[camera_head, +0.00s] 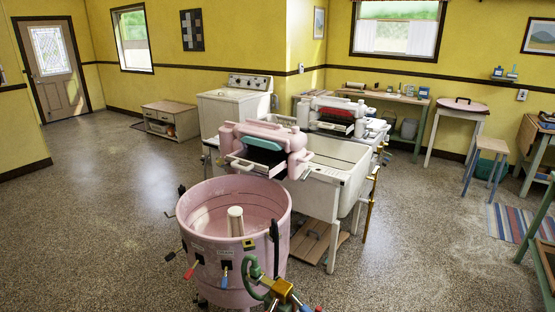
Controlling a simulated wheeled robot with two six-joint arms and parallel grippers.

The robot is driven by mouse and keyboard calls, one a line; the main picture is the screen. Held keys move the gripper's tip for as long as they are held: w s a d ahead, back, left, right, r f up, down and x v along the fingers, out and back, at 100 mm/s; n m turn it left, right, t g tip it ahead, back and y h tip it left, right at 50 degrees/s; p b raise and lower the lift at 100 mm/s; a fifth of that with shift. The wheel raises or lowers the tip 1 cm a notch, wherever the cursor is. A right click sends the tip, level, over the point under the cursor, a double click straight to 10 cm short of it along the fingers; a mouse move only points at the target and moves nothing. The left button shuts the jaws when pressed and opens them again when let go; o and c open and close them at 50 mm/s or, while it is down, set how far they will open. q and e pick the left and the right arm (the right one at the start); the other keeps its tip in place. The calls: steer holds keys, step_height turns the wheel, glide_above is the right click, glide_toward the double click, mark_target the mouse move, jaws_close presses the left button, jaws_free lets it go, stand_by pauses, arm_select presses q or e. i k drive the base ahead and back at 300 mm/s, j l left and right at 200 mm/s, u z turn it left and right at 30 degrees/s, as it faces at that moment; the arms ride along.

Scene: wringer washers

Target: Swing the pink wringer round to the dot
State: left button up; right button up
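The tub is open on top, with a pale post (235,220) inside. Its front carries a red-tipped lever (191,270), a blue-tipped lever (224,278) and a small yellow mark (248,243). I cannot make out a mark that is clearly the dot. Neither of my grippers can be recognised in the head view.
A white double sink (335,165) stands right behind the tub, with a second wringer (337,112) beyond it. A green and brass fitting (280,289) stands close in front of the tub. A white washer (233,103) is farther back. Open floor (110,200) lies left.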

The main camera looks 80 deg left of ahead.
mark_target(297, 161)
steer(key=i+j+u, duration=0.2)
steer(key=u, duration=0.2)
steer(key=i+j+u, duration=0.1)
steer(key=i+u, duration=0.55)
steer(key=u, duration=0.2)
steer(key=i+u, duration=0.4)
steer(key=i+l+u, duration=0.15)
steer(key=u, duration=0.25)
steer(key=i+u, duration=0.2)
steer(key=u, duration=0.2)
steer(key=i+u, duration=0.15)
steer(key=u, duration=0.25)
steer(key=i+l+u, duration=0.15)
steer(key=u, duration=0.25)
steer(key=i+l+u, duration=0.15)
steer(key=u, duration=0.3)
steer(key=i+l+u, duration=0.15)
steer(key=u, duration=0.25)
steer(key=i+l+u, duration=0.15)
steer(key=l+u, duration=0.15)
steer(key=u, duration=0.15)
steer(key=i+l+u, duration=0.1)
steer(key=l+u, duration=0.3)
